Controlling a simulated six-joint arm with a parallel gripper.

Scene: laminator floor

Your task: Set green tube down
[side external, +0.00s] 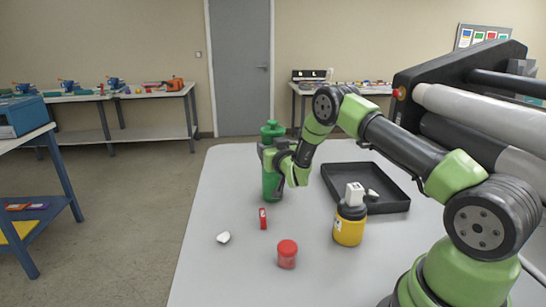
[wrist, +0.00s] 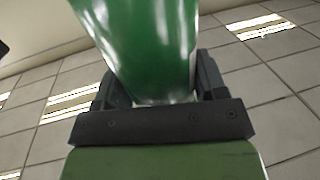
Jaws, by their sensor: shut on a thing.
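The green tube (side external: 271,186) stands upright at the far left part of the grey table (side external: 210,262). My gripper (side external: 272,150) is shut on it around its upper part, coming in from the right. The tube's green top shows above the jaws and its body below them. I cannot tell whether its base touches the table. In the wrist view the glossy green tube (wrist: 150,50) fills the space between the two dark fingers of my gripper (wrist: 155,85).
A black tray (side external: 395,205) lies to the right. The table's left side is mostly clear.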

